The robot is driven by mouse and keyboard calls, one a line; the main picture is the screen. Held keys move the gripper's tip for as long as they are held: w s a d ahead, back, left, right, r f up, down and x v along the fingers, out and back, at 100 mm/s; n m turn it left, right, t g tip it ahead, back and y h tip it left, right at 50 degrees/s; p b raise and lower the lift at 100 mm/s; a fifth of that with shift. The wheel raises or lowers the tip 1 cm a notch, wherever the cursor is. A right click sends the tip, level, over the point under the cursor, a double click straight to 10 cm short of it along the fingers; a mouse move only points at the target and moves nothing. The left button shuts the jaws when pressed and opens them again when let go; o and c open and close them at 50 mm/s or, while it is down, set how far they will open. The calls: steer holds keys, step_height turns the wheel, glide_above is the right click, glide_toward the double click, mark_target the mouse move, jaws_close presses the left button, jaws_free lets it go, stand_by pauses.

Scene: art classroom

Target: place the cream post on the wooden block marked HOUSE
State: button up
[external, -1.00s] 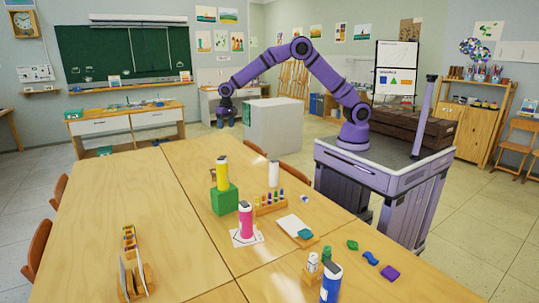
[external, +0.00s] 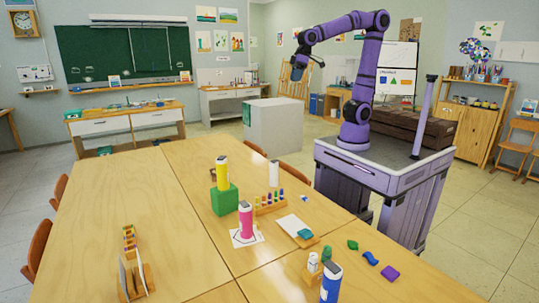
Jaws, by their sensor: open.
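A pale upright cylinder (external: 273,174) stands near the middle of the long table, behind a rack of small colored pegs. It may be the cream post, but I cannot tell for sure. No lettering reading HOUSE is legible, so I cannot pick out the marked wooden block. My gripper (external: 318,62) is raised high, well above and away from the tabletop. It is open, small in the picture, and nothing shows in it.
On the wooden table (external: 110,210) stand a yellow bottle (external: 222,174) on a green cube (external: 224,200), a pink bottle (external: 245,222), a blue bottle (external: 331,284) and a peg rack (external: 268,205). A divider rack (external: 134,274) is at left. The table's left middle is clear.

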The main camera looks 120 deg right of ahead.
steer(key=s+a+f+n, duration=0.1)
steer(key=s+a+n, duration=0.1)
steer(key=s, duration=0.7)
steer(key=s+a+f+n+t, duration=0.1)
steer(key=s+a+f+n, duration=0.1)
steer(key=s, duration=0.7)
steer(key=shift+s+a+n, duration=0.25)
steer(key=shift+a+n, duration=0.55)
steer(key=shift+a, duration=0.45)
steer(key=shift+o, duration=0.5)
